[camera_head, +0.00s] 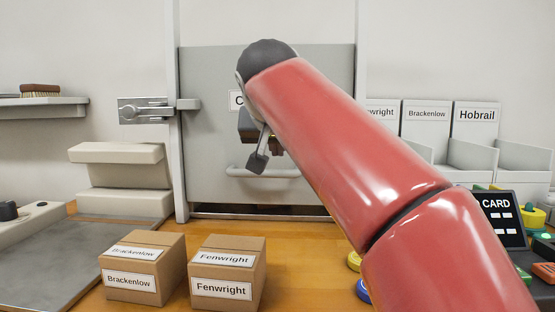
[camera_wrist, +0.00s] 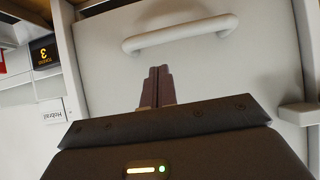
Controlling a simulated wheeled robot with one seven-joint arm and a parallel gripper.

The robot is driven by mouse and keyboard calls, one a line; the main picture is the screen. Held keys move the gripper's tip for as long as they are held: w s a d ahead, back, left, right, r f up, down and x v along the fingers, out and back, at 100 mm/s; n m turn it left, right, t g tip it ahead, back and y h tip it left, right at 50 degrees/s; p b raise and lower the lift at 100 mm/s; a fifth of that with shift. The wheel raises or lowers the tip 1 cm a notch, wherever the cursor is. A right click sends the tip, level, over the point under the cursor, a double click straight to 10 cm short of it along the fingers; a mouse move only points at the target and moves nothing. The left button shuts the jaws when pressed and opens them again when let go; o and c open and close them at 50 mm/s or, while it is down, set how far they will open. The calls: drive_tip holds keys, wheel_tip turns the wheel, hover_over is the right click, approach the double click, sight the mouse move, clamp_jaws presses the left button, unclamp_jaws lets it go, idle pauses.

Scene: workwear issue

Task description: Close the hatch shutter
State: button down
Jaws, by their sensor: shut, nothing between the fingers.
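The hatch shutter (camera_head: 215,140) is a light grey panel between two upright posts in the head view. A narrow dark gap shows under its lower edge. Its bar handle (camera_head: 263,173) runs across the lower part, and it also shows at the top of the wrist view (camera_wrist: 180,33). My gripper (camera_wrist: 157,72) is shut and empty, its dark fingers together in front of the panel and apart from the bar in the picture. In the head view my arm hides part of the panel and most of the gripper. I cannot tell whether the fingertips touch the panel.
A metal latch (camera_head: 143,111) is on the wall left of the shutter. Boxes labelled Brackenlow (camera_head: 142,267) and Fenwright (camera_head: 227,272) stand on the wooden counter (camera_head: 285,270) in front. Labelled bins (camera_head: 474,155) and a card sign (camera_head: 497,218) are at the right.

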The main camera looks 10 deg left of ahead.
drive_tip(key=shift+w+f, duration=0.2)
drive_tip(key=shift+f, duration=1.05)
wheel_tip(320, 180, down, 5)
drive_tip(key=b, duration=0.4)
drive_tip(key=shift+f, duration=0.2)
